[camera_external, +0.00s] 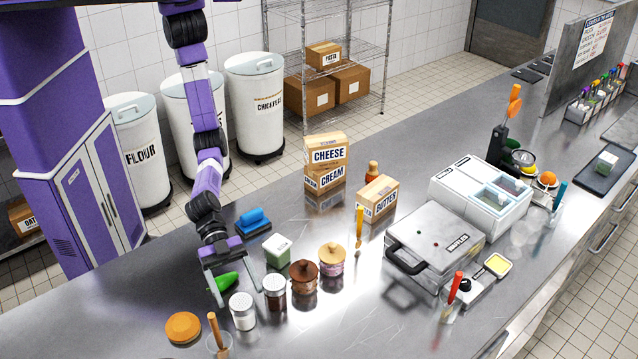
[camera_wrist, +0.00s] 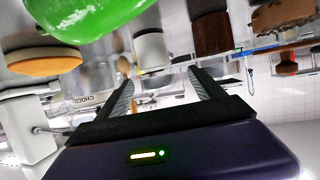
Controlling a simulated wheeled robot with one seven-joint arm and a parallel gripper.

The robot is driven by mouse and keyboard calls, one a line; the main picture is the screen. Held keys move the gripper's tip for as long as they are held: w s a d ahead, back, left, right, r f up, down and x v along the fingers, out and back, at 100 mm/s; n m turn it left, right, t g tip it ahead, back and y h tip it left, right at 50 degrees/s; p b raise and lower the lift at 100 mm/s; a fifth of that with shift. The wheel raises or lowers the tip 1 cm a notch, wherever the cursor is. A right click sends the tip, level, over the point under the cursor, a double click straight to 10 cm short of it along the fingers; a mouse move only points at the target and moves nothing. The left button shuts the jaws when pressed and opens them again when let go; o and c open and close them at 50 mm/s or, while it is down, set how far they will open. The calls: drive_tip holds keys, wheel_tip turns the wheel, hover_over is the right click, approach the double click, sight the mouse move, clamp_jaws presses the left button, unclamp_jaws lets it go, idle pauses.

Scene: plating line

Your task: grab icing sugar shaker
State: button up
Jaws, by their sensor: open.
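The icing sugar shaker appears to be the white jar with a silvery lid (camera_external: 243,313), upright on the steel counter; its label is too small to read. My gripper (camera_external: 239,297) is open, its two fingers reaching down towards the counter just behind this jar. In the wrist view, which is tilted nearly upside down, the open fingers (camera_wrist: 160,82) point towards a pale jar (camera_wrist: 152,48) that looks like the same shaker. It stands beyond the fingertips, roughly between them in the picture, and nothing is held.
A dark brown shaker (camera_external: 274,293) stands close to the right of the white one. A green vegetable (camera_external: 224,282) lies by my fingers. An orange-topped round item (camera_external: 183,328) and a cup with a wooden handle (camera_external: 219,345) are at left.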

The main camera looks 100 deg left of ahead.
sight(242, 306)
drive_tip(key=shift+s+d+p+x, duration=0.1)
drive_tip(key=shift+p+x, duration=0.1)
drive_tip(key=shift+x, duration=1)
drive_tip(key=shift+s+d+p+x, duration=0.1)
drive_tip(key=shift+s+p+x, duration=0.05)
drive_tip(key=shift+x, duration=1)
drive_tip(key=shift+r, duration=0.1)
drive_tip(key=c, duration=1.6)
drive_tip(key=shift+r, duration=0.1)
